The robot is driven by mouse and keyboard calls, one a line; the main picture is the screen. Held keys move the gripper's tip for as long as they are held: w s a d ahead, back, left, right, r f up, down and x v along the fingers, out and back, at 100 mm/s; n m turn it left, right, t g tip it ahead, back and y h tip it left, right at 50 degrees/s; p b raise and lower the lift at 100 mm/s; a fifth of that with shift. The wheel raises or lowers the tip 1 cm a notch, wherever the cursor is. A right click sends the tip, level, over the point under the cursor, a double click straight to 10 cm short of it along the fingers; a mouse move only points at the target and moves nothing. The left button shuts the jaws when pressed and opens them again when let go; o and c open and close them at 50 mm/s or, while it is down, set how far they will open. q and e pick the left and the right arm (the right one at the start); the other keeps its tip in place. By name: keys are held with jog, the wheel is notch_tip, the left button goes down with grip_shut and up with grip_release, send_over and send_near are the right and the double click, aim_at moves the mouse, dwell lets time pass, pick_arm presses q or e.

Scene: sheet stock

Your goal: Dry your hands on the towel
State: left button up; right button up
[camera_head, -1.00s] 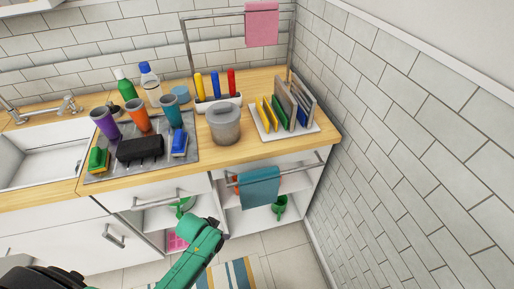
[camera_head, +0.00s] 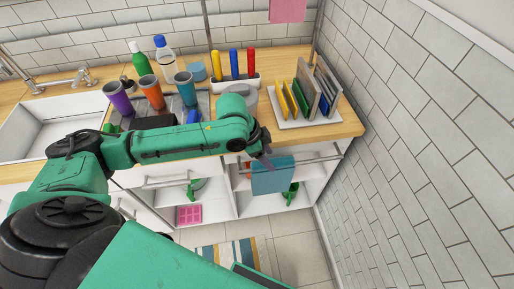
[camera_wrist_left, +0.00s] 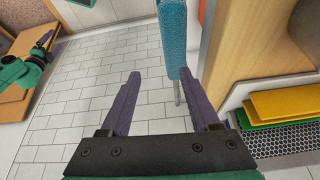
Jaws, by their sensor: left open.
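A teal towel (camera_head: 272,178) hangs over a rail on the front of the counter. In the left wrist view the towel (camera_wrist_left: 172,40) is seen nearly edge-on, at the tip of the right-hand finger. My left gripper (camera_head: 265,162) is at the towel's upper left edge in the head view. In the left wrist view my left gripper (camera_wrist_left: 160,76) is open, with two purple fingers apart and bare floor between them. I cannot tell whether a finger touches the towel. My right gripper is not in view.
The wooden counter (camera_head: 345,128) holds a rack with boards (camera_head: 305,92), cups (camera_head: 152,92) and bottles (camera_head: 165,60). A pink cloth (camera_head: 288,10) hangs above. Open shelves with green items (camera_head: 290,194) lie below the rail. A tiled wall (camera_head: 420,130) bounds the right side.

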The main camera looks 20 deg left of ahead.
aim_at(256, 163)
pick_arm(q)
jog(key=shift+n, duration=0.3)
jog(key=a, duration=0.4)
jog(key=shift+w+a+r, duration=0.1)
jog(key=shift+w+r, duration=0.2)
jog(key=shift+w, duration=0.1)
jog(key=shift+f, duration=0.35)
jog(key=x, duration=1.3)
jog(key=shift+d+f+p, duration=0.3)
jog(key=shift+f, duration=0.05)
jog(key=shift+s, duration=0.1)
grip_shut()
jog(key=shift+o, duration=1.6)
grip_release()
jog(key=shift+r, duration=0.1)
jog(key=v, duration=1.4)
jog(key=shift+r+b, duration=0.3)
